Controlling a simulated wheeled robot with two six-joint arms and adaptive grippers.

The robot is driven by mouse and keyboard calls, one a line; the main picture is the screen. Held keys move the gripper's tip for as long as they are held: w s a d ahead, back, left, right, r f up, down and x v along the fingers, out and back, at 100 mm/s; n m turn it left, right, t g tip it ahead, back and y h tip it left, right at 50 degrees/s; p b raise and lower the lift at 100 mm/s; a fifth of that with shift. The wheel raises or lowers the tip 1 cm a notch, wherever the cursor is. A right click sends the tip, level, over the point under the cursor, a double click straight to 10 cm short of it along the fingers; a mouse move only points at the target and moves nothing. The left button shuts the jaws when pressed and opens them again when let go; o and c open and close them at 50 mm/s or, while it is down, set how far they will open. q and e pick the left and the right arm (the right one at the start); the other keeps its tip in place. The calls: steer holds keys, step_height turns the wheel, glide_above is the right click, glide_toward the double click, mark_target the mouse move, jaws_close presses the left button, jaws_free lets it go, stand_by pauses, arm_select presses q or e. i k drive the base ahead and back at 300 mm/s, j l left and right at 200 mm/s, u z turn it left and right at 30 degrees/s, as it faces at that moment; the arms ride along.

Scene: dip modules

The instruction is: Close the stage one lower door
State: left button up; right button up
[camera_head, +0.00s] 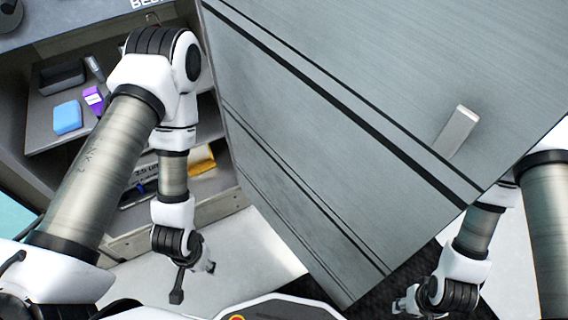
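A large grey door (330,70) stands swung open across the middle and right of the head view, with dark seams running along it. A pale bar handle (457,130) sits on its face near the right. I cannot read a label that marks it as the stage one lower door. My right gripper (405,302) is low at the right, near the door's bottom edge and apart from the handle; its fingers are too small to judge. My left gripper (194,282) hangs low in front of the cabinet opening, left of the door, with its fingers apart and nothing between them.
The open grey cabinet holds a shelf (45,135) with a blue block (67,118), a purple item (94,100) and a dark tray (62,78). A yellow item (201,160) lies on a lower level. White floor (255,250) shows between cabinet and door.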

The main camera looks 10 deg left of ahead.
mark_target(335, 111)
steer(key=k+l+u, duration=0.25)
steer(key=l, duration=0.2)
steer(key=l+u, duration=0.3)
steer(key=k+l+u, duration=0.25)
steer(key=l, duration=0.2)
steer(key=k+l+u, duration=0.25)
steer(key=i+l+u, duration=0.2)
steer(key=l+u, duration=0.2)
steer(key=l, duration=0.25)
steer(key=i+l+u, duration=0.1)
steer(key=l+u, duration=0.35)
steer(key=l, duration=0.15)
steer(key=l+u, duration=0.4)
steer(key=l, duration=0.25)
